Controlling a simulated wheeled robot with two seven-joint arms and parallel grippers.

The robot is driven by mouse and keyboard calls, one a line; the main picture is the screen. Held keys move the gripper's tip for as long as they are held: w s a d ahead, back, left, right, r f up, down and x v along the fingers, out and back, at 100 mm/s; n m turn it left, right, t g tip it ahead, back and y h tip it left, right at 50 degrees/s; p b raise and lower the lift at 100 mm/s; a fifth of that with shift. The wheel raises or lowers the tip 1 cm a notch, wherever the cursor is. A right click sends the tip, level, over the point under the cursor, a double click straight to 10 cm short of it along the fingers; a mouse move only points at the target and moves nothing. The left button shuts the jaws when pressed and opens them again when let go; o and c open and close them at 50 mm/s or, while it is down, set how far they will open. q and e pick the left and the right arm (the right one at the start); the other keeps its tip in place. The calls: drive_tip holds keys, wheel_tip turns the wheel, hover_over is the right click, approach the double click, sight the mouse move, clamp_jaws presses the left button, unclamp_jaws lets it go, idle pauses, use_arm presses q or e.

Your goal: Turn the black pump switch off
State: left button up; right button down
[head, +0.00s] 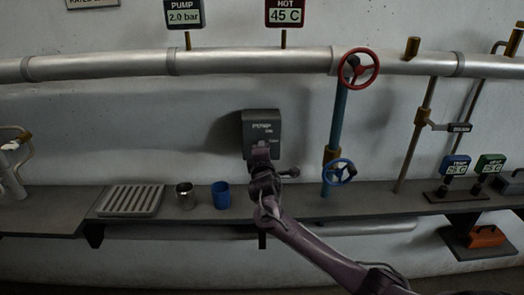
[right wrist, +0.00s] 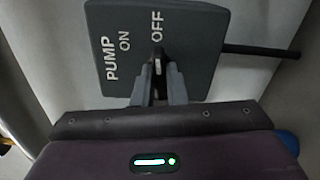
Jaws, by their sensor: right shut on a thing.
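The pump switch box (head: 262,128) is a dark grey box on the wall above the shelf, left of the blue pipe. In the right wrist view its face (right wrist: 190,75) is close and reads PUMP, ON and OFF. My right gripper (head: 262,150) is in front of the box's lower part. In the right wrist view the gripper's fingers (right wrist: 157,78) are shut on the black switch lever (right wrist: 158,65), in line with the word OFF. The fingers hide most of the lever, so its exact setting is hard to tell. My left gripper is not in view.
A red valve wheel (head: 359,68) and a blue valve wheel (head: 338,172) are right of the switch. A blue cup (head: 221,195), a metal cup (head: 185,195) and a slatted tray (head: 131,200) stand on the shelf at left.

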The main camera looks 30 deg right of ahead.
drive_tip(key=shift+m, duration=0.8)
drive_tip(key=c, duration=1.5)
unclamp_jaws()
drive_tip(key=shift+o, duration=0.2)
drive_tip(key=b+v, duration=0.1)
drive_tip(key=v, duration=0.7)
drive_tip(key=shift+d, duration=0.1)
